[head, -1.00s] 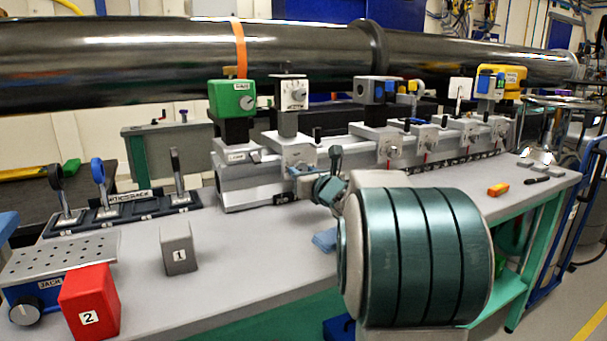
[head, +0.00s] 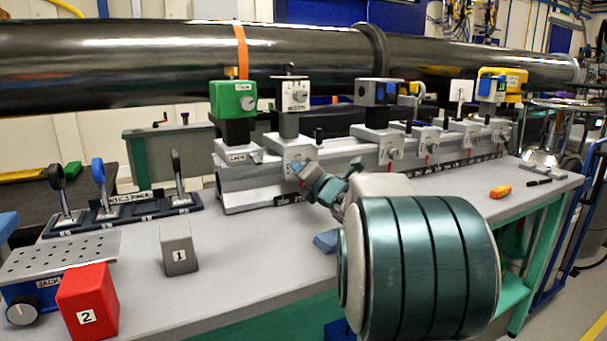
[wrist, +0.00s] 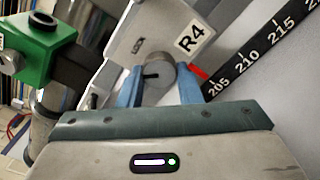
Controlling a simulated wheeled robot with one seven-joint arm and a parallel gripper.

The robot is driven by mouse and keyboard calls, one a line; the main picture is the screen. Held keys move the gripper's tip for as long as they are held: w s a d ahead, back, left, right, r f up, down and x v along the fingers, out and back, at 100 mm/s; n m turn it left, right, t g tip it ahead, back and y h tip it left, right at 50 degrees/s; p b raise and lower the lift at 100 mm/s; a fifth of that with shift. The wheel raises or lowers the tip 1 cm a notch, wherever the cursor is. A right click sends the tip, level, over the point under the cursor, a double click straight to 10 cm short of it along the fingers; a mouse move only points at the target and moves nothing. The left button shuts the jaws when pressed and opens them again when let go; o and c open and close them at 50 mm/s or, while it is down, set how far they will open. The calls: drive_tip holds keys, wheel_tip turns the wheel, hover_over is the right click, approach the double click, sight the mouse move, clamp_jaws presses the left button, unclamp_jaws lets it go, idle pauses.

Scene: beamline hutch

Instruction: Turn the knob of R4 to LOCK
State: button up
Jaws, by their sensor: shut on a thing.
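The R4 carrier (head: 287,150) is a light grey block on the rail, under a post with a white-faced unit. In the wrist view its plate (wrist: 150,22) carries the R4 label (wrist: 193,38) and a small LOCK mark (wrist: 139,44). The round grey knob (wrist: 160,75) has a dark pointer mark on its face, toward the picture's left; LOCK lies above it, slightly left. My gripper (wrist: 161,85) is shut on the knob, one blue finger on each side. In the head view my gripper (head: 303,172) covers the knob.
A green unit (head: 233,98) stands just left of R4; other carriers with knobs (head: 392,153) stand to the right. A numbered scale (wrist: 250,55) runs beside R4. Levers (head: 100,185), a grey block (head: 179,248) and a red block (head: 88,300) occupy the bench's left.

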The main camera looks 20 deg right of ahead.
drive_tip(key=shift+r+m+p, duration=0.15)
drive_tip(key=shift+m+p, duration=1.1)
drive_tip(key=shift+m, duration=2.65)
drive_tip(key=o, duration=1)
drive_tip(key=s+p, duration=0.1)
drive_tip(key=s, duration=0.6)
drive_tip(key=s+p, duration=0.1)
drive_tip(key=s, duration=0.6)
drive_tip(key=shift+d, duration=0.2)
